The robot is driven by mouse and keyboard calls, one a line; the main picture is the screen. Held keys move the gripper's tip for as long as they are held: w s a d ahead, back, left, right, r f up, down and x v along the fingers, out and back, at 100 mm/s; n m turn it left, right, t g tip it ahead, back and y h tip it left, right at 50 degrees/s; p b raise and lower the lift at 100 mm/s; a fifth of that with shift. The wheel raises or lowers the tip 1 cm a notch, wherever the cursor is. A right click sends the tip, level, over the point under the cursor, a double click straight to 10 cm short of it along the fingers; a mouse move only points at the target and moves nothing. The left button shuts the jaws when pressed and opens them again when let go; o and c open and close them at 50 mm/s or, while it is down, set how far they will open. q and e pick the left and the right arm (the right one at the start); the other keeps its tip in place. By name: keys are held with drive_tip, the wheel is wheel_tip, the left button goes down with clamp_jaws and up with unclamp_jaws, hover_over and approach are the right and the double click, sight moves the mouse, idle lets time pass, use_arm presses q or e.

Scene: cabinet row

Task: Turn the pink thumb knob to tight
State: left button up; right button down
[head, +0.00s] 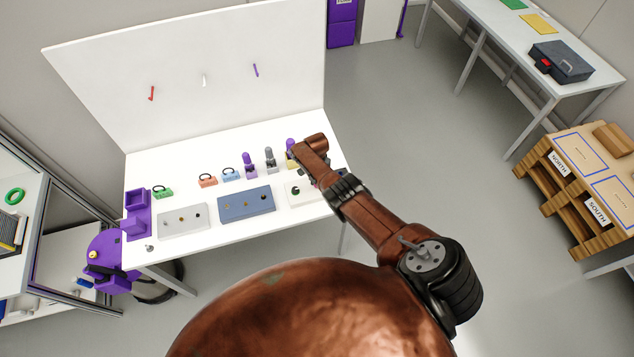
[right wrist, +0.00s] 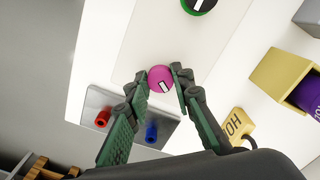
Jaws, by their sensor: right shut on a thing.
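The pink thumb knob (right wrist: 160,78) shows in the right wrist view as a round pink cap with a white mark near its lower right edge. It sits on a pale panel (right wrist: 185,45). My right gripper (right wrist: 159,77) is shut on it, one finger on each side of the cap. In the head view my right arm reaches to the right end of the white table, and its wrist hides the knob. What settings, if any, are printed around the knob cannot be read. My left gripper is not in view.
A green-ringed black knob (right wrist: 200,4) is on the same panel. A grey plate (right wrist: 100,100) with red and blue posts lies beside my fingers. A yellow holder (right wrist: 282,78) with a purple piece stands right. In the head view, a blue panel (head: 246,203) lies left of my gripper.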

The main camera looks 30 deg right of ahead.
drive_tip(key=m, duration=0.5)
drive_tip(key=shift+w+d+r+m, duration=0.1)
drive_tip(key=shift+w+r+m, duration=0.15)
drive_tip(key=shift+w+m, duration=0.05)
drive_tip(key=m, duration=0.5)
drive_tip(key=shift+w, duration=0.1)
idle(0.3)
drive_tip(key=c, duration=1.9)
unclamp_jaws()
drive_tip(key=shift+o, duration=1.2)
drive_tip(key=shift+f, duration=0.1)
drive_tip(key=shift+s, duration=0.2)
drive_tip(key=shift+w+a+r, duration=0.1)
drive_tip(key=shift+a+r, duration=0.25)
drive_tip(key=shift+r, duration=0.05)
wheel_tip(320, 180, up, 11)
drive_tip(key=shift+d, duration=0.3)
